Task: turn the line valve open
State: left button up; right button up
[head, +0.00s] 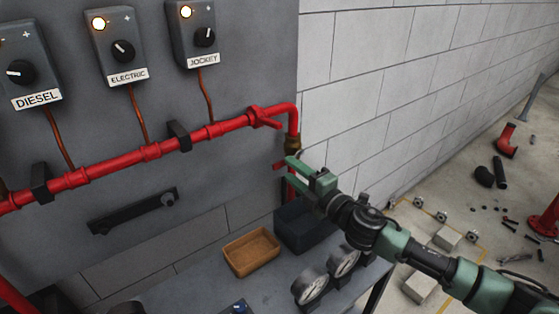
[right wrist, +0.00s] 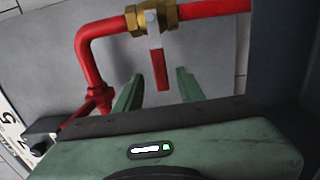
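The line valve is a brass body (head: 292,144) on the red pipe's downward run, below the corner elbow. The brass body also shows in the right wrist view (right wrist: 152,17), with a flat red lever (right wrist: 160,70) extending from it. My right gripper (head: 290,170) is at the valve, with its two green fingers apart. In the right wrist view, the gripper (right wrist: 158,78) has one finger on each side of the lever, with visible gaps. It holds nothing. In the head view the gripper partly hides the lower pipe. My left gripper is not in view.
A red pipe (head: 150,152) runs along the grey panel below the DIESEL, ELECTRIC and JOCKEY boxes. A brown tray (head: 251,268), a dark bin (head: 301,243) and gauges (head: 312,287) are on the bench below. A black bar (head: 133,211) is on the panel.

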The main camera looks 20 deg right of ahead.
aim_at(283, 166)
jog(key=x, duration=0.4)
jog(key=shift+a, duration=0.1)
jog(key=shift+w+a, duration=0.1)
jog(key=shift+w, duration=0.15)
jog(key=shift+w+f, duration=0.1)
jog(key=c, duration=0.7)
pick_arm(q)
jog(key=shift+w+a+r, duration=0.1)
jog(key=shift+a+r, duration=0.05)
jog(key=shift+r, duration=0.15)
pick_arm(e)
grip_shut()
jog(key=shift+f, duration=0.1)
